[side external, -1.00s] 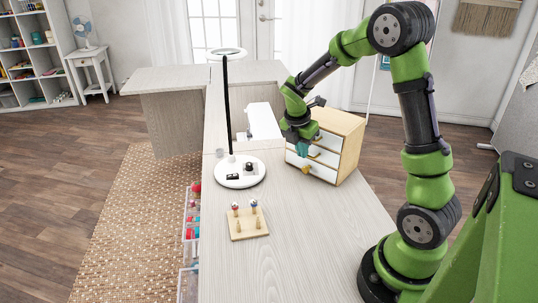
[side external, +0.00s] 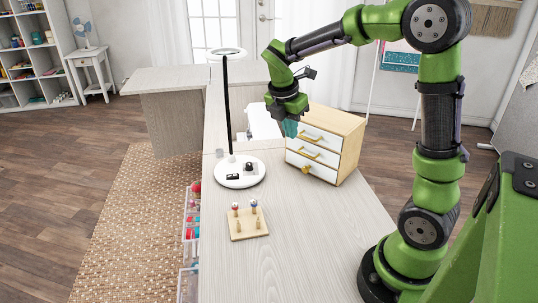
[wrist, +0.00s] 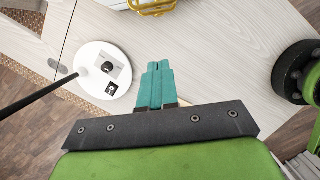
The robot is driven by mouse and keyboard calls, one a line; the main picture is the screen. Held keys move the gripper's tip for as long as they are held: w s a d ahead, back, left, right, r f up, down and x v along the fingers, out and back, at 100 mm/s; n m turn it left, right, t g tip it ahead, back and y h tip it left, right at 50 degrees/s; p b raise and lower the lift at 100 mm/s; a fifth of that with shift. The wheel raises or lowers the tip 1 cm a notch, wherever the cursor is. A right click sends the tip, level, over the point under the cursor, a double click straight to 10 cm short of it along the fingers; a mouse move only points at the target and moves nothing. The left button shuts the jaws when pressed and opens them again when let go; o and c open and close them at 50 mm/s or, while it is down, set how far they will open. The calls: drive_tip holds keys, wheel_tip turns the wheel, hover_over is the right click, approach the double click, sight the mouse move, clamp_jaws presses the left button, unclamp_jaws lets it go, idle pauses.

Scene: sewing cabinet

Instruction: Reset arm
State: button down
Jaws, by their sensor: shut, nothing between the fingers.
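My gripper (side external: 291,129) hangs above the table, pointing down, to the left of the small drawer cabinet's top. In the wrist view its teal fingers (wrist: 154,84) are together with nothing between them. The cabinet (side external: 326,144) has a wooden body, white drawer fronts and yellow handles. Its drawers look shut in the side view. My gripper is apart from the cabinet and the table.
A round white lamp base (side external: 238,172) with a tall black pole (side external: 228,105) stands left of my gripper. A wooden peg board (side external: 247,223) with several pegs lies nearer the front. The pale tabletop (side external: 310,235) is clear at front right.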

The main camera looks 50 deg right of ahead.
drive_tip(key=s+a+r+m+t+y, duration=0.2)
drive_tip(key=s+a+m, duration=0.4)
drive_tip(key=m, duration=0.4)
drive_tip(key=s+a+r+m+t+y, duration=0.3)
drive_tip(key=s+a+m+t, duration=0.2)
drive_tip(key=a+m, duration=0.4)
drive_tip(key=shift+s+a+r+m, duration=0.3)
drive_tip(key=shift+s+m, duration=0.35)
drive_tip(key=shift+m, duration=0.65)
